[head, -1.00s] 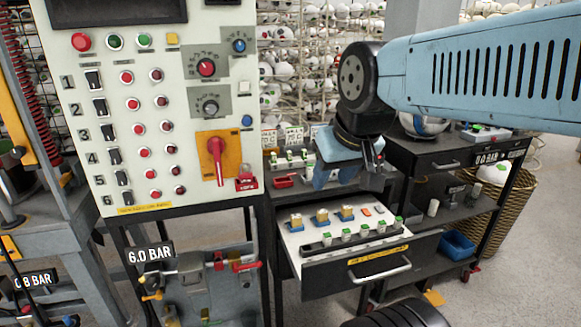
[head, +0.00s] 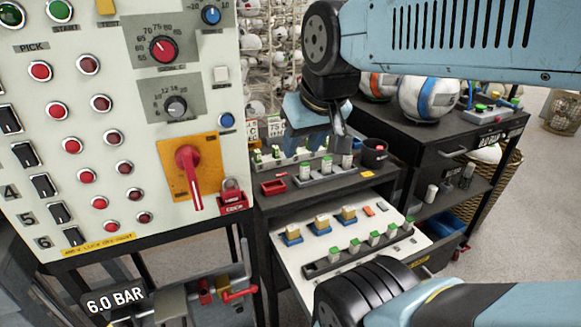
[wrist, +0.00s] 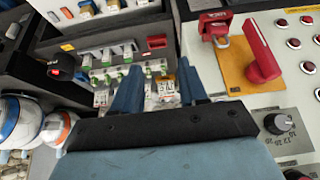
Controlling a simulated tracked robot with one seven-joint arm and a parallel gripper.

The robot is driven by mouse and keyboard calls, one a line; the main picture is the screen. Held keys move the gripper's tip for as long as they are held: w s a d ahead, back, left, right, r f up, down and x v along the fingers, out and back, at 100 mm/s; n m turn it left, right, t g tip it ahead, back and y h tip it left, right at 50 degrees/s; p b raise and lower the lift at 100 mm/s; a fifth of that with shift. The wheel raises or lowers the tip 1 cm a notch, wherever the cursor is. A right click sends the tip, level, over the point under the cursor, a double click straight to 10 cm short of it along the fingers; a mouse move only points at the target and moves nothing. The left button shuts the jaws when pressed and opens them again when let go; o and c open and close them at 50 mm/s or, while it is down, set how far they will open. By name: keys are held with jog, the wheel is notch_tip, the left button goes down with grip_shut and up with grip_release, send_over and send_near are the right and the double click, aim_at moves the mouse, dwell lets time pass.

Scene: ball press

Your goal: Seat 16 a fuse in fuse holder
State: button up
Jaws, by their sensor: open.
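My gripper (head: 318,138) is open and empty above the back of the small cart top, also seen in the wrist view (wrist: 157,68). Below it, a grey rack (head: 343,177) holds white cylindrical pieces with green tops (head: 328,165), which look like fuses. A second row of green-topped pieces (head: 277,155) stands farther back. I cannot tell which part is fuse holder 16. My gripper partly hides the back row.
A red tray (head: 274,187) and a dark cup (head: 374,153) stand on the cart top. The control panel (head: 130,150), with a red handle (head: 188,175) and red padlock (head: 233,203), rises close on the left. A dark table (head: 450,140) with balls stands at right.

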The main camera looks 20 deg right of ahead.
jog(key=shift+o, duration=1.2)
jog(key=shift+w+d, duration=0.15)
jog(key=g, duration=0.6)
send_over(305, 164)
notch_tip(305, 164, down, 8)
notch_tip(305, 164, down, 14)
jog(key=shift+w+r, duration=0.15)
jog(key=shift+r, duration=0.05)
jog(key=shift+c, duration=0.4)
grip_shut()
